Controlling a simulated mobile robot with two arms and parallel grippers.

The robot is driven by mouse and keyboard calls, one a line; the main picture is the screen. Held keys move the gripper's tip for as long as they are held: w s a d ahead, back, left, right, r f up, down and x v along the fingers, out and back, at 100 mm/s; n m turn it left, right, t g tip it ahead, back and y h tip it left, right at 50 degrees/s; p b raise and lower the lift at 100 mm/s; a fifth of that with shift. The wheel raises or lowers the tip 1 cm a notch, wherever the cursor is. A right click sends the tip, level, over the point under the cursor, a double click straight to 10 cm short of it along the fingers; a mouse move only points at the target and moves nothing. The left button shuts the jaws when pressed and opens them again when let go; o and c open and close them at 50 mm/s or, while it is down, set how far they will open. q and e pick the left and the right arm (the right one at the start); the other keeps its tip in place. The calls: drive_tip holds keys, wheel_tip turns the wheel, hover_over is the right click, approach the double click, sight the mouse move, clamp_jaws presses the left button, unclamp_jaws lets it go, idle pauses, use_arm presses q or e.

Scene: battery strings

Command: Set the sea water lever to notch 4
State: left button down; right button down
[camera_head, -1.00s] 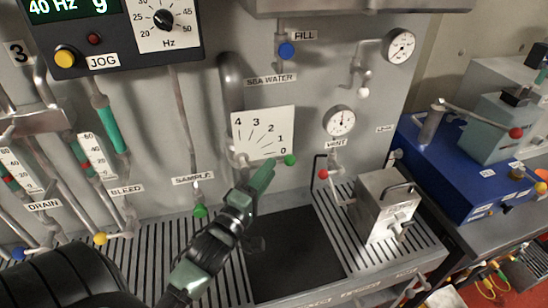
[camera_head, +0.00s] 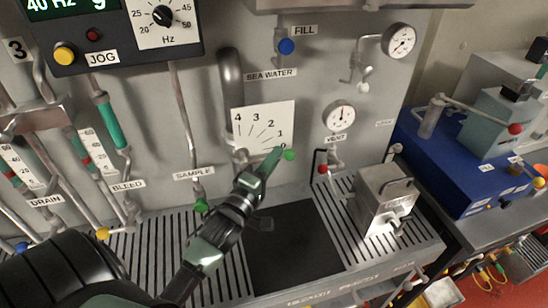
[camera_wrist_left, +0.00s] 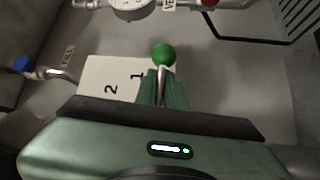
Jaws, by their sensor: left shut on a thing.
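The sea water lever ends in a green ball (camera_head: 289,155) at the lower right of the white notch plate (camera_head: 250,118), which is marked 0 to 4. The lever points right, beside the 0 mark. My left gripper (camera_head: 275,156) is at the lever, just left of the ball, and covers much of the rod. In the left wrist view the green ball (camera_wrist_left: 163,54) stands just beyond the fingertips. The rod (camera_wrist_left: 161,82) runs between the shut fingers. My right gripper is not in view.
A sample valve with a green knob (camera_head: 201,205) is at the lower left. A vent valve with a red knob (camera_head: 323,169) and a metal box (camera_head: 384,198) are to the right. A dark mat (camera_head: 293,248) lies below on the slatted ledge.

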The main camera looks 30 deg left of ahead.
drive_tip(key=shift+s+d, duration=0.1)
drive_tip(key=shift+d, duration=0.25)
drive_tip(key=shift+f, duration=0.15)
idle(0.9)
